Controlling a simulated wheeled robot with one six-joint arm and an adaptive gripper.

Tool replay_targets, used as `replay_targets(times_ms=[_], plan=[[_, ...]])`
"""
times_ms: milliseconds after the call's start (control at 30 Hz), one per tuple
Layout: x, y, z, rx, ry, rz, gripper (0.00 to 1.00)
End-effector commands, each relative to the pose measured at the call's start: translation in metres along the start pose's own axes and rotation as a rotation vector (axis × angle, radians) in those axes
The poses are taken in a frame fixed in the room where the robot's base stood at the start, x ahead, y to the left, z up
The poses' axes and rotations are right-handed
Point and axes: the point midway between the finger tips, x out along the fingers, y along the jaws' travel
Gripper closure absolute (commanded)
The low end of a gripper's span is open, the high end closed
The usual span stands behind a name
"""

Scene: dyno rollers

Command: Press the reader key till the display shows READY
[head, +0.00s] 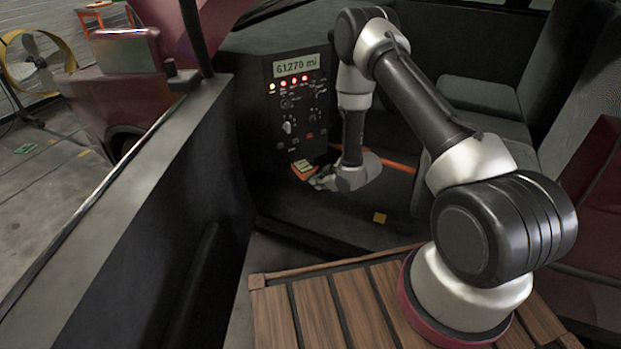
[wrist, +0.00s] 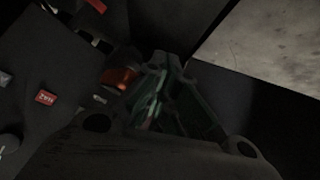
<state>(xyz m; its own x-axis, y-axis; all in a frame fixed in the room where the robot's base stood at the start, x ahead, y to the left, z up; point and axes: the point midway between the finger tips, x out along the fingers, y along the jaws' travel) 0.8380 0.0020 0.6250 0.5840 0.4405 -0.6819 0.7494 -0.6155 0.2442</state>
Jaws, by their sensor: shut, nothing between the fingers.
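A small orange reader (head: 302,169) with a pale face sits low at the foot of the dark dash panel in the head view. Its display and key are too small to read there. My gripper (head: 318,181) is shut and empty, its tips right beside the reader's lower right side; I cannot tell if they touch it. In the wrist view my gripper's fingers (wrist: 152,108) are together, and an orange part (wrist: 118,77), likely the reader, shows just left of them. The rest of it is dark or hidden.
The dash panel (head: 298,112) has a display (head: 297,66) reading 61270 mi, with several lit lamps below. The open door (head: 150,190) stands at left, seats (head: 497,100) at right. A red labelled button (wrist: 46,97) shows in the wrist view.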

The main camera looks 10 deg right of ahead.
Motion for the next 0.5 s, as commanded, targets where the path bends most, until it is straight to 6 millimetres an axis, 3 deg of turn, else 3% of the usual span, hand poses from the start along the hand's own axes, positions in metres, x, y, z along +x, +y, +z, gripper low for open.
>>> replay_targets(times_ms=[500], plan=[[0.0033,0.0023,-0.0024,0.000,0.001,0.000,1.00]])
